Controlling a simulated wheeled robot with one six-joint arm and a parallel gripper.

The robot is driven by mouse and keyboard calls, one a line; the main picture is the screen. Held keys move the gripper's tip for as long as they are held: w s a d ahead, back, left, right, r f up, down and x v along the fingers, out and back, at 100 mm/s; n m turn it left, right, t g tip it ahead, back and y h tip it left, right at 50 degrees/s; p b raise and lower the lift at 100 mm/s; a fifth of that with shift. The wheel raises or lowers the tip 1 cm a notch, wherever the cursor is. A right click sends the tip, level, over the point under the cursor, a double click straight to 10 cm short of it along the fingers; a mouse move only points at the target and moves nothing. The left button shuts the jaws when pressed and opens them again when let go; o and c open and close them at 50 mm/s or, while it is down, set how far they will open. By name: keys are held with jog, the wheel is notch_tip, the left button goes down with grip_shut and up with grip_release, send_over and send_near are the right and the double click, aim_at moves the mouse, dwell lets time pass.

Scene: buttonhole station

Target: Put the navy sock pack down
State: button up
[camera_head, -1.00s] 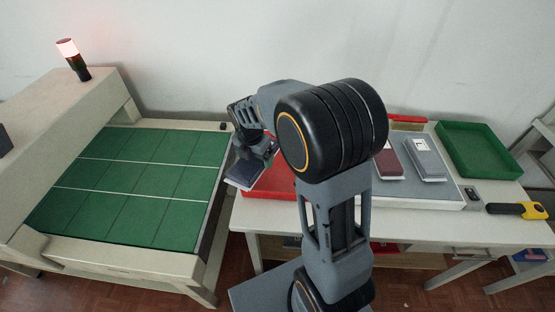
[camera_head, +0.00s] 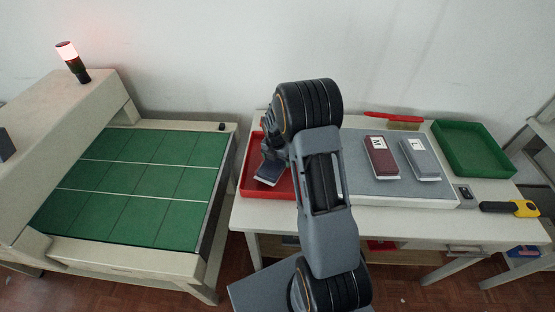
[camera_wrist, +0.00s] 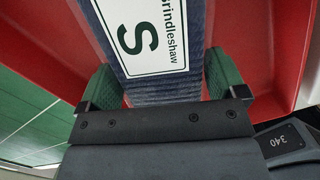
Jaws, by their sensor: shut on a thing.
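The navy sock pack (camera_head: 270,173) is in my gripper (camera_head: 268,158), over the red tray (camera_head: 285,189) at the left end of the right table. In the wrist view the navy pack (camera_wrist: 184,88) carries a white label reading "Grindleshaw" and "S". The green finger pads of my gripper (camera_wrist: 163,88) stand on both sides of it. The red tray (camera_wrist: 262,30) surrounds the pack in that view. I cannot tell whether the pack touches the tray floor. My arm hides the right part of the tray.
A grey mat (camera_head: 400,193) bears a maroon pack (camera_head: 380,160) marked M and a grey pack (camera_head: 421,162) marked L. A green tray (camera_head: 473,150) and a yellow-black tool (camera_head: 512,208) are at the right. The green gridded bed (camera_head: 135,185) at left is empty.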

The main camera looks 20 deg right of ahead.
jog(key=shift+f, duration=0.65)
jog(key=shift+f, duration=0.1)
jog(key=shift+f, duration=0.15)
jog(key=o, duration=0.8)
